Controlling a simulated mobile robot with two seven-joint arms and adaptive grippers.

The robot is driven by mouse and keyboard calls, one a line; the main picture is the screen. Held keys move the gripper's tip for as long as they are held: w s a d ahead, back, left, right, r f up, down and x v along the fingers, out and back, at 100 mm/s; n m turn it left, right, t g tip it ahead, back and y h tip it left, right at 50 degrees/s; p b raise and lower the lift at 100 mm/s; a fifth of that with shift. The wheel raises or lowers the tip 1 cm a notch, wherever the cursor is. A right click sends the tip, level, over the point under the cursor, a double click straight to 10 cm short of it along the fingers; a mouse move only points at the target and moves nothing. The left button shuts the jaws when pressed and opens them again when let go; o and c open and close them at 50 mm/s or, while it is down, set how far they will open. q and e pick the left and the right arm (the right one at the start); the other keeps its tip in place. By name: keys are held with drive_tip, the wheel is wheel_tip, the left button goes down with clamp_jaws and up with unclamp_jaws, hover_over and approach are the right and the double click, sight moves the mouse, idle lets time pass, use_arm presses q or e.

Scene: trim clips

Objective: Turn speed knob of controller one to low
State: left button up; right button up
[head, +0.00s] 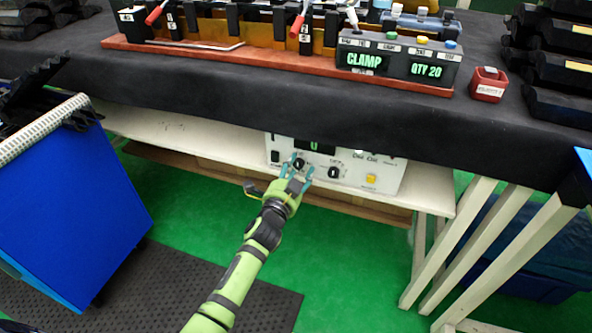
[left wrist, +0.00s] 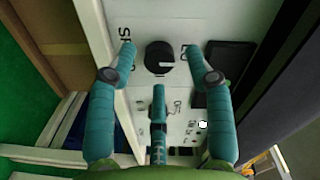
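The controller (head: 352,183) is a white box with a dark display, on the shelf under the bench in the head view. Its front carries a black left knob (head: 300,163) and a black right knob (head: 333,172). My left gripper (head: 301,168), with teal fingers, is open at the left knob. In the left wrist view a black round knob (left wrist: 159,58) with a pale mark sits between the spread fingertips, with a visible gap on each side. I cannot tell how deep the fingers reach around it. The panel lettering is mostly unreadable. My right gripper is not in view.
Above, the black-covered bench (head: 230,88) overhangs the shelf (head: 180,131). A CLAMP counter box (head: 398,58) and a small red bin (head: 488,84) stand on it. A blue panel (head: 80,200) stands left; white trestle legs (head: 470,232) stand right.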

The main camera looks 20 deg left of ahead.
use_arm(q)
drive_tip(key=shift+s+a, duration=0.1)
drive_tip(key=shift+a, duration=0.05)
drive_tip(key=s, duration=1.2)
drive_tip(key=shift+a+r, duration=0.15)
drive_tip(key=shift+r, duration=0.05)
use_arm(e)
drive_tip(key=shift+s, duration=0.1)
use_arm(q)
drive_tip(key=shift+w, duration=0.1)
